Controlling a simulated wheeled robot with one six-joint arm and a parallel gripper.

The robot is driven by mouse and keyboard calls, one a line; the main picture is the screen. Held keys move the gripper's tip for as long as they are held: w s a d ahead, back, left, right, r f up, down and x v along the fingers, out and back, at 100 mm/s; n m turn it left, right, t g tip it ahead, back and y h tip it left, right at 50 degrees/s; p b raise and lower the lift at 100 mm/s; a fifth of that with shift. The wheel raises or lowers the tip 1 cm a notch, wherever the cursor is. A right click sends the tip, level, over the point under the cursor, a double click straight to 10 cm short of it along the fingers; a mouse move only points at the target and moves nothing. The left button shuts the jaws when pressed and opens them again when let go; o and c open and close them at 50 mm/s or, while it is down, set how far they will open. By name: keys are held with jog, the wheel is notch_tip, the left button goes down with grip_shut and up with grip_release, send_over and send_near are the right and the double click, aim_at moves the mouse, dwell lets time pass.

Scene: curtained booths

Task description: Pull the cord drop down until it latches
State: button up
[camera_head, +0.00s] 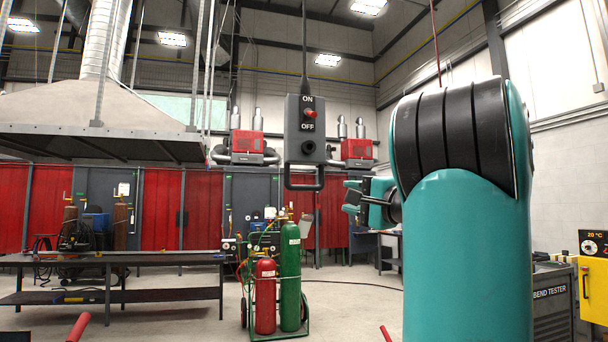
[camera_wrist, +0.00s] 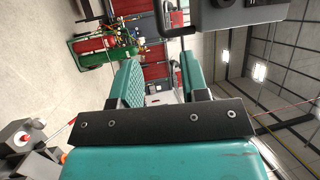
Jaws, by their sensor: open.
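The cord drop (camera_head: 306,130) is a grey box hanging on a dark cord in the middle of the head view. It has ON and OFF labels, a red switch and a dark round socket. A dark loop handle (camera_head: 304,187) hangs under it. My gripper (camera_head: 350,200) is open and empty, to the right of the handle at about its height or a little lower. In the wrist view my open gripper (camera_wrist: 160,80) has two teal fingers. The box (camera_wrist: 238,16) is at the top right there, with its handle (camera_wrist: 180,31) beyond the fingertips and apart from them.
A red and a green gas cylinder (camera_head: 290,277) stand on a cart below the box. A long dark bench (camera_head: 110,259) is at the left, under a large hood (camera_head: 80,110). A yellow panel (camera_head: 593,290) and a bend tester (camera_head: 552,300) are at the right. Open floor lies around the cart.

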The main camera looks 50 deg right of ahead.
aim_at(306, 188)
jog(key=p+x, duration=1)
jog(key=x, duration=0.5)
jog(key=shift+w+a, duration=0.15)
jog(key=shift+w, duration=0.35)
jog(key=shift+c, duration=0.2)
grip_shut()
